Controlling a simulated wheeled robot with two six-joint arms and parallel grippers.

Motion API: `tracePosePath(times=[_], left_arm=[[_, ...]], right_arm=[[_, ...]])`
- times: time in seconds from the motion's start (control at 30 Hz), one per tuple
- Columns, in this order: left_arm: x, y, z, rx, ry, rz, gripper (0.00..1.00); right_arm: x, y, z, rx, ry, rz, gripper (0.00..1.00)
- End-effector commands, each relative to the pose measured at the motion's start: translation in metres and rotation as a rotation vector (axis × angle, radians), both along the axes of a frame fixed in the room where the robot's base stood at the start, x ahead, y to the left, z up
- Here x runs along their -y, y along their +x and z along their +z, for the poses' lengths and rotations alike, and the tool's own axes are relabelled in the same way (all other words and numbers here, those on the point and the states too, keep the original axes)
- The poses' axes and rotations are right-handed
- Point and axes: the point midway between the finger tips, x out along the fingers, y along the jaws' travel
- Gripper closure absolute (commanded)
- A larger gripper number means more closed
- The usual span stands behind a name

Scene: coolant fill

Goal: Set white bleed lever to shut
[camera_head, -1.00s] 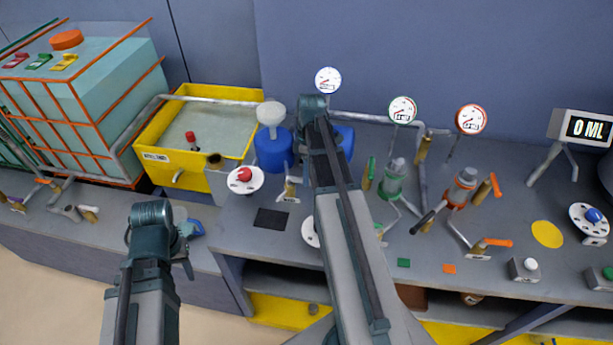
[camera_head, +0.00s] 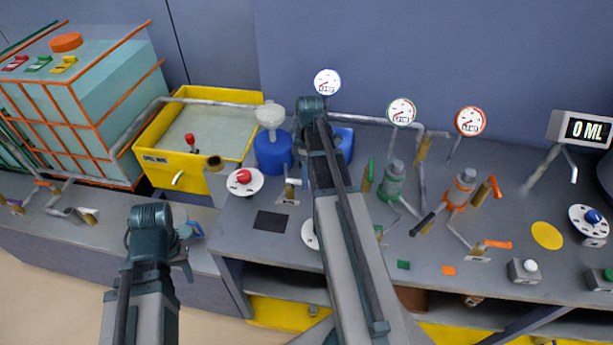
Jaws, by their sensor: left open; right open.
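A small brass valve with a pale, whitish lever (camera_head: 293,182) stands on the bench between the red knob dial and my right arm. It looks like the white bleed lever. Its label plate is too small to read, and I cannot tell its setting. My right gripper (camera_head: 306,168) is beside it, just to its right. It is open and mostly hidden by my own arm, and I cannot see it touching the lever. My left gripper (camera_head: 185,258) is open and empty at the lower left, over the gap in front of the bench, mostly hidden by its wrist.
A yellow basin (camera_head: 165,150), a blue container (camera_head: 272,152) and a red knob dial (camera_head: 244,180) stand left of the lever. Green (camera_head: 391,182) and orange (camera_head: 462,188) fittings with levers stand to the right. A dark square (camera_head: 271,221) marks clear bench in front.

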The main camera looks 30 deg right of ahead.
Motion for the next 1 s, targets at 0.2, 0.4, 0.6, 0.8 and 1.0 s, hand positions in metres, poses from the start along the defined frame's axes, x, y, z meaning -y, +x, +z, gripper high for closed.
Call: tracePosePath(times=[0.2, 0.4, 0.6, 0.8, 1.0], left_arm=[[0.0, 0.0, 0.005, 0.0, 0.0, 0.0, 0.52], [0.0, 0.0, 0.021, 0.0, 0.0, 0.0, 0.52], [0.0, 0.0, 0.049, 0.0, 0.0, 0.0, 0.52], [0.0, 0.0, 0.081, 0.0, 0.0, -0.002, 0.52], [0.0, 0.0, 0.112, 0.0, 0.0, -0.002, 0.52]], right_arm=[[0.0, 0.0, 0.005, 0.0, 0.0, 0.0, 0.47], [0.002, 0.003, 0.021, -0.001, 0.001, -0.001, 0.47], [0.006, 0.007, 0.049, 0.0, 0.0, -0.001, 0.47], [0.01, 0.011, 0.081, 0.0, 0.0, 0.0, 0.47], [0.014, 0.016, 0.112, 0.0, 0.0, 0.0, 0.47]])
